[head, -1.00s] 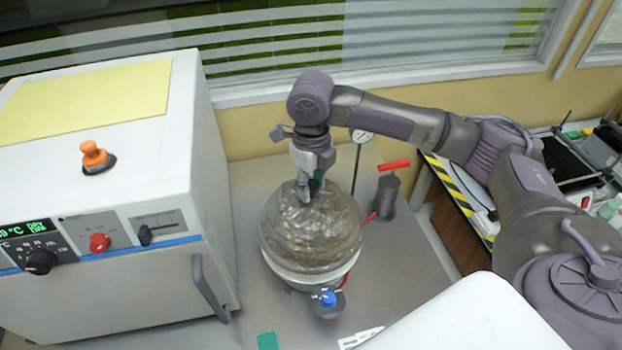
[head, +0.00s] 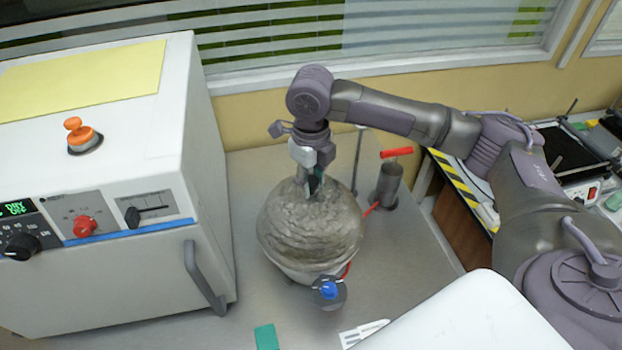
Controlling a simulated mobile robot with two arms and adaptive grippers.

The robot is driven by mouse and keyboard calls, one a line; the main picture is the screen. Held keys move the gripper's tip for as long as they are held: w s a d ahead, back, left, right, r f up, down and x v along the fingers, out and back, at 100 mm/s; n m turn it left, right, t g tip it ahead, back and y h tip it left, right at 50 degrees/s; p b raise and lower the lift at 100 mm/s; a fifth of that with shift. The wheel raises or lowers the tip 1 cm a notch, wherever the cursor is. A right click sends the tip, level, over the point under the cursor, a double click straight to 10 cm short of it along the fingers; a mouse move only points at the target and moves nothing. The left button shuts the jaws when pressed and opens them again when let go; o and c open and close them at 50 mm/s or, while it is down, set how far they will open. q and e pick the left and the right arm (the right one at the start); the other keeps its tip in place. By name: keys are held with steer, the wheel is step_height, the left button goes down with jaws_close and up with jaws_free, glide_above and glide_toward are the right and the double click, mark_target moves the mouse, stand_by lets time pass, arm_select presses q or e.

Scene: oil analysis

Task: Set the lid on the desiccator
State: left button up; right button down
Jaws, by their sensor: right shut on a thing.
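The lid (head: 311,230) is a large, domed, grey glass-like cover with a rippled look. My right gripper (head: 314,189) is shut on the top of the lid from above. The desiccator (head: 302,277) is directly under the lid on the grey bench, and only a pale strip of it shows along the lid's lower edge. I cannot tell whether the lid touches it all round. A blue-capped stopcock (head: 329,290) sticks out at the front. My left gripper is not in view.
A white oven (head: 110,260) stands close on the left. A hand pump (head: 388,182) with a red handle stands behind right, near a thin gauge stand (head: 358,160). A green block (head: 266,337) lies at the front.

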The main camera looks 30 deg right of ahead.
steer(key=shift+f, duration=0.45)
steer(key=c, duration=0.6)
jaws_free()
steer(key=shift+c, duration=0.2)
steer(key=shift+f, duration=0.1)
step_height(320, 180, up, 12)
